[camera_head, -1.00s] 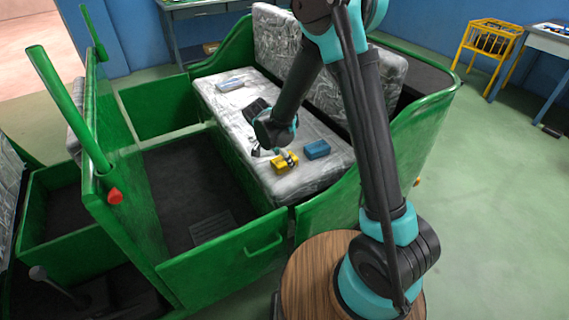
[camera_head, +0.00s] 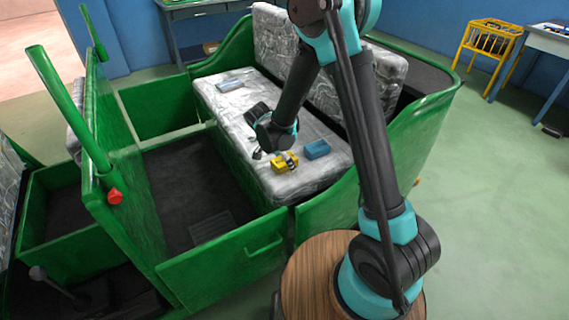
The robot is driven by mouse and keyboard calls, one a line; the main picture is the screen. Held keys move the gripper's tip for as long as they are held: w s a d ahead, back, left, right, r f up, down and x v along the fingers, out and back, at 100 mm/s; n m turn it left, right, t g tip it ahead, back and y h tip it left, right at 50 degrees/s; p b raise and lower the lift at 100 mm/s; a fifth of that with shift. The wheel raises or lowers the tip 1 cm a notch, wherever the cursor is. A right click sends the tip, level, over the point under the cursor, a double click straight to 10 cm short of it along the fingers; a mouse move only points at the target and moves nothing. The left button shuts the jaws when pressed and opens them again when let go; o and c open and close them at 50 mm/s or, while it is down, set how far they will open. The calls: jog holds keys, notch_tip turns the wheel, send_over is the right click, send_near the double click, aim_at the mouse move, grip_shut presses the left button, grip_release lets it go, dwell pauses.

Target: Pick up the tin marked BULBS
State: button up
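A yellow tin (camera_head: 279,167) lies near the front end of the silver-wrapped seat inside the green rickshaw. A blue tin (camera_head: 317,149) lies just right of it, and a second, paler blue tin (camera_head: 229,86) lies at the far end of the seat. No lettering is readable, so I cannot tell which is marked BULBS. My gripper (camera_head: 275,158) is low over the seat at the yellow tin, with a dark finger across part of the tin. My wrist hides much of the gripper, so I cannot tell whether it grips the tin.
The seat (camera_head: 225,112) has a wrapped backrest (camera_head: 277,45) behind it. Green rickshaw walls (camera_head: 228,257) surround the seat and dark footwell. A yellow rack (camera_head: 489,45) and a table (camera_head: 552,42) stand at the back right.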

jog(key=c, duration=1.3)
